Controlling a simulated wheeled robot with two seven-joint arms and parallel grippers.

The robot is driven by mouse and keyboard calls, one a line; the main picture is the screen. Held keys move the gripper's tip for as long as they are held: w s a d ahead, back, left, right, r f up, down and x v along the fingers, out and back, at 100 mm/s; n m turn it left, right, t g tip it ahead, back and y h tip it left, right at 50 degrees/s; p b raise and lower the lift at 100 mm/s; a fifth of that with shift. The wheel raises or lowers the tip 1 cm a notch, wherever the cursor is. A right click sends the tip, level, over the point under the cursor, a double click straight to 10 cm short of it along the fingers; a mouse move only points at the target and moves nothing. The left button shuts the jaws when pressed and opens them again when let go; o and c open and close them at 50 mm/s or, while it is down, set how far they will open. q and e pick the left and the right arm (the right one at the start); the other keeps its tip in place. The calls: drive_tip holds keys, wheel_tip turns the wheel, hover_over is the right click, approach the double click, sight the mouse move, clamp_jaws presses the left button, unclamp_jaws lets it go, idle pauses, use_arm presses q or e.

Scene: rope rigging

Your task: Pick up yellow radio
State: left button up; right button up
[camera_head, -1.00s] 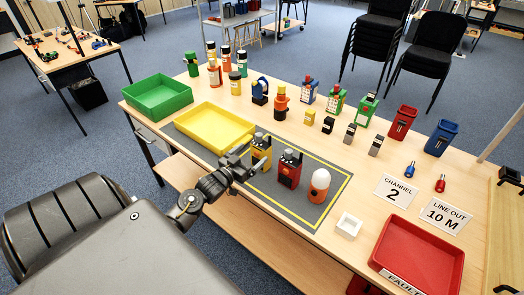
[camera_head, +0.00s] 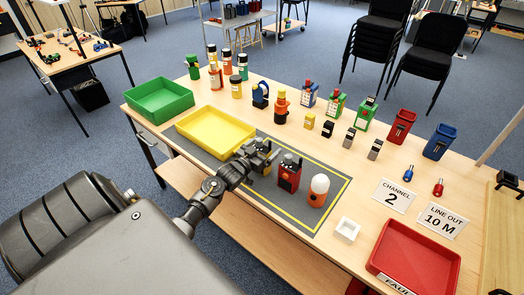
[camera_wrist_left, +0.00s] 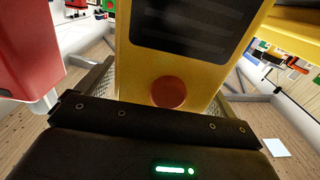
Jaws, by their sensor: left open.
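The yellow radio (camera_wrist_left: 150,75) fills the middle of the left wrist view, with a dark panel and a round red button on its face. In the head view the yellow radio (camera_head: 262,144) stands on the grey mat and is mostly hidden by my left gripper (camera_head: 264,160). My left gripper is open, with its fingers on either side of the radio's body. I cannot tell whether either finger touches it. My right gripper is not in view.
A red radio (camera_head: 289,174) and an orange device with a white dome (camera_head: 319,190) stand close to the right of the gripper. A yellow tray (camera_head: 215,130) and a green tray (camera_head: 158,98) lie to the left. Several bottles and devices stand behind.

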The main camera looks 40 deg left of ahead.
use_arm(q)
drive_tip(key=shift+c, duration=0.4)
drive_tip(key=c, duration=1.1)
drive_tip(key=shift+r, duration=0.1)
drive_tip(key=shift+c, duration=0.2)
drive_tip(key=shift+r, duration=0.5)
drive_tip(key=s+d+r+b, duration=0.2)
drive_tip(key=s+d+r, duration=0.7)
drive_tip(key=s+r, duration=0.25)
drive_tip(key=s+d+r, duration=0.1)
drive_tip(key=d+r, duration=0.2)
drive_tip(key=d, duration=1.1)
drive_tip(key=shift+s+d+r, duration=0.15)
drive_tip(key=shift+s+d, duration=0.15)
drive_tip(key=shift+d, duration=0.05)
